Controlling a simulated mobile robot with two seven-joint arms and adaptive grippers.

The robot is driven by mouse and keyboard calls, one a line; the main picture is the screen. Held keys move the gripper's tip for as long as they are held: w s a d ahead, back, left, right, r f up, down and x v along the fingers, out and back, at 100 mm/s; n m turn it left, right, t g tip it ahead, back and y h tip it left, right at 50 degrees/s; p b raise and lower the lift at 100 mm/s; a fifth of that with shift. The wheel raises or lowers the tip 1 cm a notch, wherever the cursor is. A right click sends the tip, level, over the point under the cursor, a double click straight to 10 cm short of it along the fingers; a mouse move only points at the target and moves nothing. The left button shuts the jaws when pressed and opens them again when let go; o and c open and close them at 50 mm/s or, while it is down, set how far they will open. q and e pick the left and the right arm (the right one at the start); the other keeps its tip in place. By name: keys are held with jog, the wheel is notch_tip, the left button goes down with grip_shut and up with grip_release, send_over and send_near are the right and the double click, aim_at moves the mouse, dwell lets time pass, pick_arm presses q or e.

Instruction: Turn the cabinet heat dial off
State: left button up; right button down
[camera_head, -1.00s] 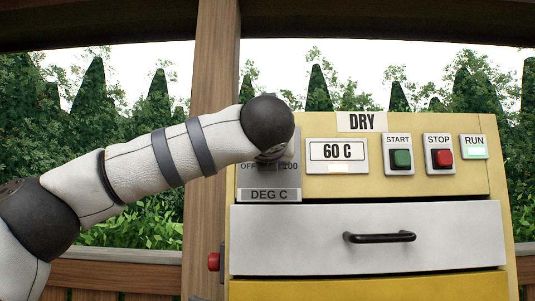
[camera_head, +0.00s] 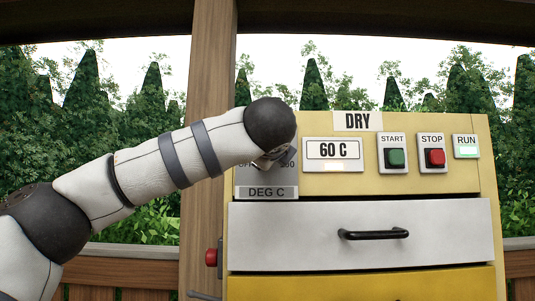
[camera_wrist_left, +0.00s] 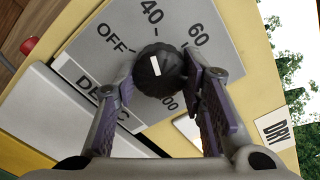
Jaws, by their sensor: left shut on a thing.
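The dial's white mark points roughly toward 40. My left gripper (camera_wrist_left: 160,74) is shut on the dial, one finger on each side. In the head view, my left arm covers the dial and most of its plate, above the DEG C label (camera_head: 266,192). The yellow cabinet's display (camera_head: 333,150) reads 60 C. My right gripper is not in view.
Right of the display are the green START button (camera_head: 396,158), the red STOP button (camera_head: 435,158) and the lit RUN lamp (camera_head: 467,150). A white drawer (camera_head: 300,240) with a black handle lies below. A wooden post (camera_head: 207,130) stands close left, near a red knob (camera_head: 211,257).

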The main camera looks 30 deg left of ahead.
pick_arm(q)
jog(key=n, duration=0.5)
jog(key=shift+r+n, duration=0.1)
jog(key=shift+n, duration=2.4)
jog(key=shift+r+n, duration=0.1)
jog(key=shift+n, duration=0.2)
jog(key=o, duration=1.1)
jog(key=shift+o, duration=0.2)
jog(key=v, duration=1.2)
jog(key=shift+d, duration=0.1)
